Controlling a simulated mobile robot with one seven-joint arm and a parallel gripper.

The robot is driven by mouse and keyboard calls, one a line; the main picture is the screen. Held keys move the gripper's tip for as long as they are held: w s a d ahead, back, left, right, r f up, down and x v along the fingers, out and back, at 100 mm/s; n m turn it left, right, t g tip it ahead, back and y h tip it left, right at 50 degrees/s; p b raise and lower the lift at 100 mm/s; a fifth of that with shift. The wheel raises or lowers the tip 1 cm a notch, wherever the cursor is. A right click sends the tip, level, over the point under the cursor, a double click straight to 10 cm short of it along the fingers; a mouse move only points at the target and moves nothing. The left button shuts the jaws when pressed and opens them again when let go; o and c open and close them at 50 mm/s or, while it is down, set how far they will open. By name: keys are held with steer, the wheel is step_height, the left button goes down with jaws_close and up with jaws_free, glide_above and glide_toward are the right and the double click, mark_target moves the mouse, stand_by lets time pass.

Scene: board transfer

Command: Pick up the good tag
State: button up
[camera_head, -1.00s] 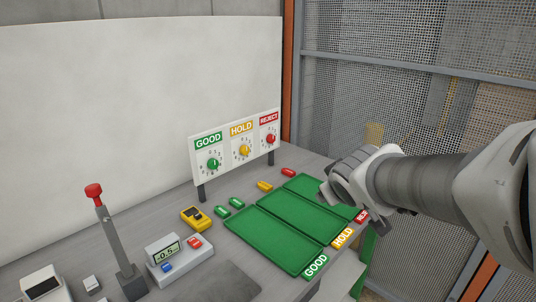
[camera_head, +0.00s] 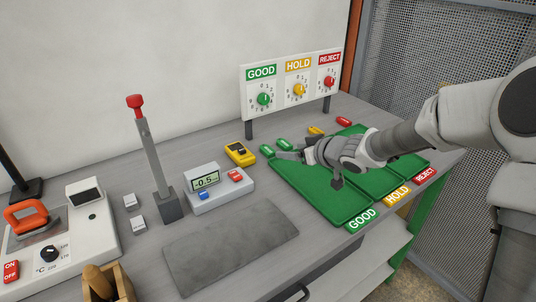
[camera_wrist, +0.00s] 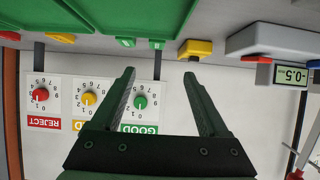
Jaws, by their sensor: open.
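Two small green tags, a front one (camera_head: 266,150) and a back one (camera_head: 283,144), lie on the grey bench behind the green trays, in line with the GOOD dial. In the wrist view, which is upside down, the green tags (camera_wrist: 125,42) (camera_wrist: 157,44) show at the top, beyond my fingertips. My gripper (camera_head: 288,153) is open and empty, close to the green tags over the back edge of the GOOD tray (camera_head: 335,208). In the wrist view my gripper (camera_wrist: 160,75) has its two fingers wide apart with nothing between them.
A yellow tag (camera_head: 315,130) and a red tag (camera_head: 344,121) lie to the right. The dial board (camera_head: 297,82) stands behind. A tall red-topped lever (camera_head: 152,150) and a display box (camera_head: 218,190) stand left.

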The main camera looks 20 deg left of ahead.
steer(key=b, duration=0.2)
glide_toward(269, 150)
steer(key=x, duration=0.3)
steer(key=shift+s+a+r, duration=0.1)
steer(key=shift+a+r, duration=0.05)
steer(key=shift+a, duration=0.15)
steer(key=shift+d+b+x, duration=0.2)
steer(key=shift+b+x, duration=0.3)
steer(key=shift+x, duration=2.15)
jaws_close()
